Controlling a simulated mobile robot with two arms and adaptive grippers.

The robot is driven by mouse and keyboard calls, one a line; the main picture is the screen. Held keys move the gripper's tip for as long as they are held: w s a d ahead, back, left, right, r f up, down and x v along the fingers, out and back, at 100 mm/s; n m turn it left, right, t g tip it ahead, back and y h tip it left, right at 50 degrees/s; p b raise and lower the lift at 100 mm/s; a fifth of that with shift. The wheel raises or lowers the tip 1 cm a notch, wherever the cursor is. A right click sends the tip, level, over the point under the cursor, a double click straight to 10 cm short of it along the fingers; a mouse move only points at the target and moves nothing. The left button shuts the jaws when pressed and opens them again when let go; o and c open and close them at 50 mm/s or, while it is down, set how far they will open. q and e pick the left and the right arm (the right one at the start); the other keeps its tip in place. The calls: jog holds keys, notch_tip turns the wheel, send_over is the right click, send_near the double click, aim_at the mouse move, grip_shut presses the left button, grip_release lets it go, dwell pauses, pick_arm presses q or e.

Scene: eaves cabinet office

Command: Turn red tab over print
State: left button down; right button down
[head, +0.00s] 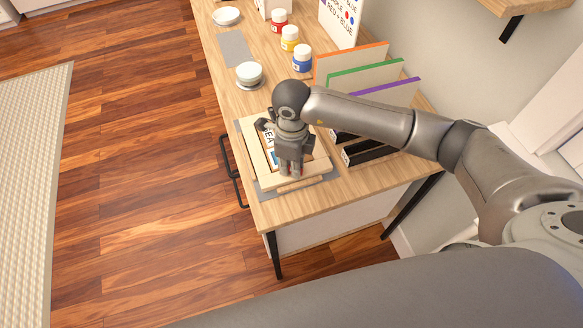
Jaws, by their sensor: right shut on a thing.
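My right gripper (290,172) reaches down over a pale wooden frame (252,150) on the desk's near end. It is shut, and a little red shows at its fingertips, which fits the red tab; most of it is hidden by the fingers. The print (268,138) lies inside the frame, with dark letters and a blue patch partly showing. The gripper covers much of the print and the frame's right part. My left gripper is not in view.
A grey mat (262,192) lies under the frame. Black trays (368,151) and orange, green and purple upright dividers (365,75) stand to the right. Red, yellow and blue paint jars (289,38) and a round white-topped container (249,74) stand farther back.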

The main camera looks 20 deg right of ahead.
jog(key=m, duration=0.2)
jog(key=m+b, duration=0.2)
jog(key=m, duration=0.1)
jog(key=shift+w+d+f+m, duration=0.1)
jog(key=shift+w+d+m, duration=0.1)
jog(key=shift+w+m, duration=0.1)
jog(key=m, duration=0.1)
jog(key=m+b, duration=0.1)
jog(key=m, duration=0.2)
jog(key=shift+d+m, duration=0.25)
jog(key=shift+m, duration=0.15)
jog(key=shift+b, duration=0.3)
jog(key=c, duration=1.4)
grip_release()
notch_tip(320, 180, up, 12)
jog(key=shift+r, duration=0.15)
